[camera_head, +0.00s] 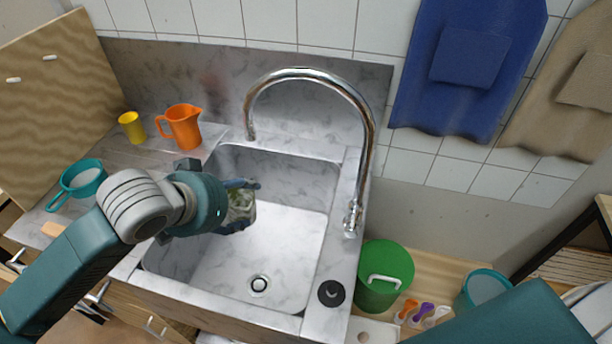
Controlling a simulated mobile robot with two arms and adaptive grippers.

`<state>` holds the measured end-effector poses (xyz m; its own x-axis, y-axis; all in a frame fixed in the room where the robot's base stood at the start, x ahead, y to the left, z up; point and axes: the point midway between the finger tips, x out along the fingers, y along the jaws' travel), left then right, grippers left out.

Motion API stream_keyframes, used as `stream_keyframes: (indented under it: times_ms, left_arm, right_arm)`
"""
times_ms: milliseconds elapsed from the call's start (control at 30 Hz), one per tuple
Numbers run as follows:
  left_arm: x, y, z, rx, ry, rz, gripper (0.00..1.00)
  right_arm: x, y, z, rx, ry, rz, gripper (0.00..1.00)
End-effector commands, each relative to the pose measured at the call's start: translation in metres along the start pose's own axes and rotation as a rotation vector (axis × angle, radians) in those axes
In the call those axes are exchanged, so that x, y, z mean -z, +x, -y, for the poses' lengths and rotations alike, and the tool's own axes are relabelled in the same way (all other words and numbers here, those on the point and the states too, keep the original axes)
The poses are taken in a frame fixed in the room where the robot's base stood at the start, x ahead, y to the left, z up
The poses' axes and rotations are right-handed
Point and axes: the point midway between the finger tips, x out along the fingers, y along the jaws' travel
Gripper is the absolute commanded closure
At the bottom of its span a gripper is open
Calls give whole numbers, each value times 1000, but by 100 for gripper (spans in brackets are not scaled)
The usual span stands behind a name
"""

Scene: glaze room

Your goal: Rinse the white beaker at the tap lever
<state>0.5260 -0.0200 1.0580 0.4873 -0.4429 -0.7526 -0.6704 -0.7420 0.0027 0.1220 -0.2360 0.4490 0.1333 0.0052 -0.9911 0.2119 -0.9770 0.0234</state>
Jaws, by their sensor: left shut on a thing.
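My left gripper (240,207) reaches in from the left over the sink basin. It is shut on the white beaker (241,206), which looks pale and partly greenish between the dark fingers. The gripper and wrist hide much of the beaker. The beaker is below and a little left of the open end of the curved chrome tap (318,77). The tap lever (352,217) is at the tap's base, on the sink's right rim. I cannot make out any water running. Part of my right arm shows at the bottom right, but its gripper is out of view.
The sink (283,240) is otherwise empty, with a drain (259,284). An orange jug (181,127), a yellow cup (131,127) and a teal sieve (77,184) stand left. A green lidded bucket (385,275) is right. Blue (460,70) and beige (570,105) aprons hang behind.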

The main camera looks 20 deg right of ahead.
Motion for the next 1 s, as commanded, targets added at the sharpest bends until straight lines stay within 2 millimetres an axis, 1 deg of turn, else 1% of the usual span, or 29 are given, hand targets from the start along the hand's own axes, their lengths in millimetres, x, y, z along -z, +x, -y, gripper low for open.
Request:
stream_keyframes:
  times_ms: [33,100,200,300,400,500,600,667,833,1000]
  left_arm:
    - [17,9,-20,-53,57,-1,67]
    - [32,22,-43,-118,133,-1,67]
    - [49,37,-72,-195,222,-2,67]
    - [60,47,-93,-248,284,0,67]
    - [66,53,-105,-279,321,0,67]
    - [68,56,-108,-292,336,1,67]
    - [66,59,-104,-293,338,2,67]
    - [65,60,-100,-292,338,2,67]
    - [63,62,-83,-291,337,0,67]
    - [61,66,-66,-290,337,2,67]
  right_arm:
    - [-15,-8,3,3,0,23,60]
    - [-32,-14,6,7,-1,50,60]
    - [-49,-21,10,11,-2,75,60]
    - [-53,-24,11,14,-2,81,60]
    - [-47,-25,11,13,-2,71,60]
    - [-32,-23,9,11,-2,51,60]
    - [-17,-18,7,8,-1,27,60]
    - [-13,-15,6,8,-1,19,60]
    - [-16,-5,7,8,-1,24,60]
    - [-30,4,9,10,0,43,60]
